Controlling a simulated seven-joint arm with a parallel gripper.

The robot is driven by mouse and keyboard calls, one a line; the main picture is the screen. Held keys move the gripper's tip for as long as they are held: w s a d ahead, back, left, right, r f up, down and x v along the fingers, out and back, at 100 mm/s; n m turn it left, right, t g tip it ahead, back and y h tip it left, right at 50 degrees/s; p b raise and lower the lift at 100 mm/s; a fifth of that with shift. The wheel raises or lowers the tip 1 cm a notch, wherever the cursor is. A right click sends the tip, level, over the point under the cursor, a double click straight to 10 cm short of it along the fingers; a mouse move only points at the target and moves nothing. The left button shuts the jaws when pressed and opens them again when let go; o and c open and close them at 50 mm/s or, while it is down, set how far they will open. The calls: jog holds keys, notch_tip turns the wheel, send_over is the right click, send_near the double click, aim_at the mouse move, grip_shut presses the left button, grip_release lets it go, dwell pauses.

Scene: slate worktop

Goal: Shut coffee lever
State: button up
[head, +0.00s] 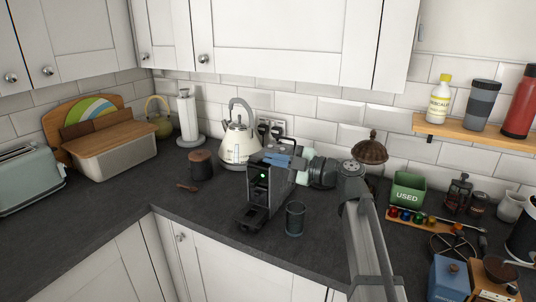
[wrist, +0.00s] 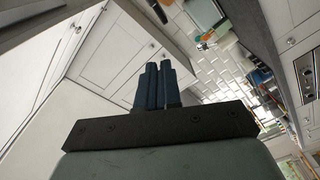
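The dark coffee machine (head: 258,204) stands on the slate worktop, with a small green light on its front. My gripper (head: 277,159) reaches in from the right, its blue fingers sideways at the height of the machine's top. In the wrist view the two blue fingers (wrist: 157,88) lie side by side, almost touching, with nothing seen between them. Whether the fingers touch the machine cannot be told. The machine is not seen in the wrist view.
A glass (head: 295,218) stands right of the machine. A white kettle (head: 236,146) is behind it, and a brown canister (head: 201,165) is to the left. A green "USED" bin (head: 408,190) and a pod rack (head: 420,221) are at right. The worktop's front left is clear.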

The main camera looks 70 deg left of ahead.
jog(key=s+a+r, duration=0.1)
jog(key=s+r, duration=0.1)
jog(key=r, duration=0.1)
jog(key=s+a+r+n, duration=0.1)
jog(key=s+r, duration=0.1)
jog(key=r, duration=0.2)
jog(key=s+a+r+n+g+h, duration=0.1)
jog(key=s+r, duration=0.1)
jog(key=r, duration=0.1)
jog(key=shift+s+a+r, duration=0.15)
jog(key=shift+s+a, duration=0.1)
grip_shut()
jog(key=s+a+r+n+t+h, duration=0.2)
jog(key=s+a+r+t+h, duration=0.15)
jog(key=a+r, duration=0.35)
jog(key=m+t+h, duration=0.3)
jog(key=m+t, duration=0.2)
jog(key=m, duration=0.1)
send_over(253, 158)
jog(key=a, duration=0.3)
jog(key=w+d+f+m+t+h, duration=0.3)
jog(key=w+d+f+m, duration=0.15)
jog(key=m, duration=0.45)
jog(key=x, duration=0.8)
jog(key=d+x, duration=0.1)
jog(key=x, duration=0.3)
jog(key=shift+s+f, duration=0.2)
jog(key=shift+f, duration=0.2)
